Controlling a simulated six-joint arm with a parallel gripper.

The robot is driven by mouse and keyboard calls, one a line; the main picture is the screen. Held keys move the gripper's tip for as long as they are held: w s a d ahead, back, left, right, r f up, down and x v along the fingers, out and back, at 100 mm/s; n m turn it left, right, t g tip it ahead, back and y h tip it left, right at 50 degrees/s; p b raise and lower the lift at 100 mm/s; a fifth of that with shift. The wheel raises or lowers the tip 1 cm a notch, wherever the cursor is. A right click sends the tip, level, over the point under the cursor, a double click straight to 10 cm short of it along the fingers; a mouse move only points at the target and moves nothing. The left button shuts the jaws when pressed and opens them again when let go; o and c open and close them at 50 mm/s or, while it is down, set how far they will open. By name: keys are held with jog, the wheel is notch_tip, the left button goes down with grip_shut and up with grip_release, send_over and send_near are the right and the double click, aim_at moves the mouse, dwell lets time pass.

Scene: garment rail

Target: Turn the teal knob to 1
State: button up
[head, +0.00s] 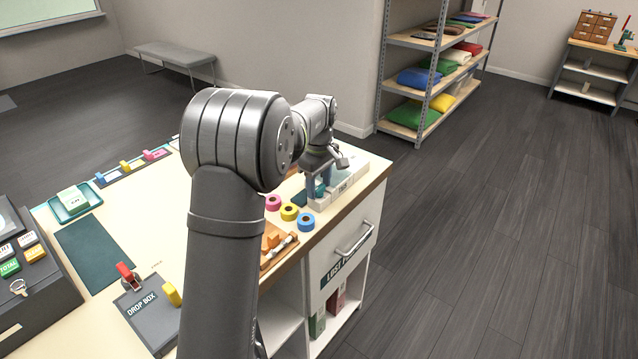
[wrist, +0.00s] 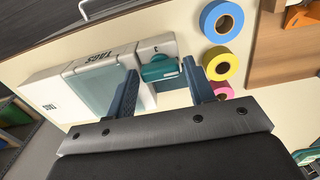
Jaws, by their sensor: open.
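The teal knob (wrist: 160,68) is on a small pale grey housing (wrist: 150,48) beside the box marked TAGS in the wrist view. In the head view the knob (head: 320,187) shows small and partly hidden under my wrist. My gripper (wrist: 160,72) is open, with one blue finger on each side of the knob in the wrist view. A gap shows between the knob and each finger. The head view shows my gripper (head: 318,182) pointing down over the counter's far right end. The number the knob points to is too small to read.
A white box marked TAGS (wrist: 92,66) stands left of the knob in the wrist view. Blue (wrist: 221,21), yellow (wrist: 220,63) and pink (wrist: 222,90) tape rolls lie close by on the right. An orange wooden tray (wrist: 290,35) lies beyond them.

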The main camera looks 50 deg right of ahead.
jog(key=c, duration=0.7)
jog(key=shift+m, duration=0.3)
jog(key=m, duration=0.3)
jog(key=shift+m, duration=0.3)
jog(key=m, duration=0.4)
jog(key=shift+m, duration=0.3)
jog(key=m, duration=0.4)
jog(key=shift+m, duration=2.5)
